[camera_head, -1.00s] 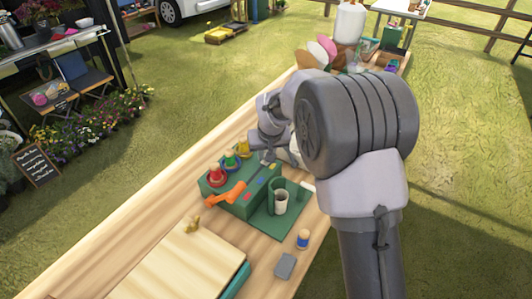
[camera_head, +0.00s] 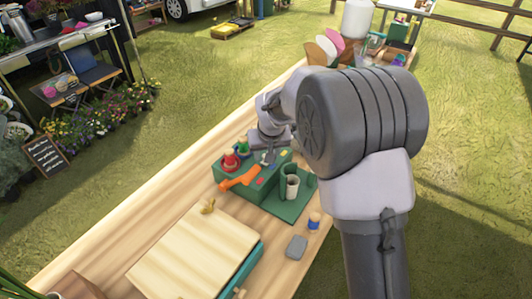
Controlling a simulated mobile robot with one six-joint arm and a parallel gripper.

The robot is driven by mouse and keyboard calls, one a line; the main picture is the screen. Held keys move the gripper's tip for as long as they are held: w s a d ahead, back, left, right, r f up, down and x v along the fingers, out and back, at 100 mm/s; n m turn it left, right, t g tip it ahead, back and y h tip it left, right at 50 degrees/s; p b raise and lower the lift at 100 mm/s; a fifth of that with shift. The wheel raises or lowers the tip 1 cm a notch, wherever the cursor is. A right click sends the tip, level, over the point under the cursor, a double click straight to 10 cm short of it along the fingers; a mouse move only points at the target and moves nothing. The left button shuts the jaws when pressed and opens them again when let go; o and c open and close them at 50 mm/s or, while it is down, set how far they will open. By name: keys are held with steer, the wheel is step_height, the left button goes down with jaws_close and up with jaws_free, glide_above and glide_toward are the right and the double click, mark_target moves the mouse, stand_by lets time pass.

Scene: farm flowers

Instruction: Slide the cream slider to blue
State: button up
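A green box (camera_head: 233,179) stands on the long wooden table, with a red knob (camera_head: 230,160) and a green knob (camera_head: 242,147) on top. An orange lever (camera_head: 239,180) is on its near side. Small coloured marks, one of them red (camera_head: 261,181), show on the box's sloped face. I cannot make out the cream slider or the blue mark clearly; my gripper and arm cover part of that area. My gripper (camera_head: 267,158) points down at the box's top, right of the green knob. Its fingers are too small to tell open from shut, or whether they touch anything.
A green holder (camera_head: 283,179) with a whitish cup (camera_head: 292,187) stands right of the box. A grey block (camera_head: 297,246) and a small blue-and-cream piece (camera_head: 314,221) lie nearer. The table's left strip is clear.

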steer(key=p+v, duration=0.6)
steer(key=v, duration=1.1)
steer(key=shift+r, duration=0.2)
steer(key=s+d+r+m, duration=0.2)
steer(key=s+d+r, duration=0.15)
steer(key=s, duration=0.35)
steer(key=s+d+r+m, duration=0.1)
steer(key=s+d+r, duration=0.25)
steer(key=s, duration=0.35)
steer(key=s+d+f+m+t+y+b, duration=0.1)
steer(key=s+f+m, duration=0.1)
steer(key=s, duration=1.2)
steer(key=shift+s+m, duration=0.15)
steer(key=shift+m, duration=0.65)
steer(key=shift+d+r, duration=0.1)
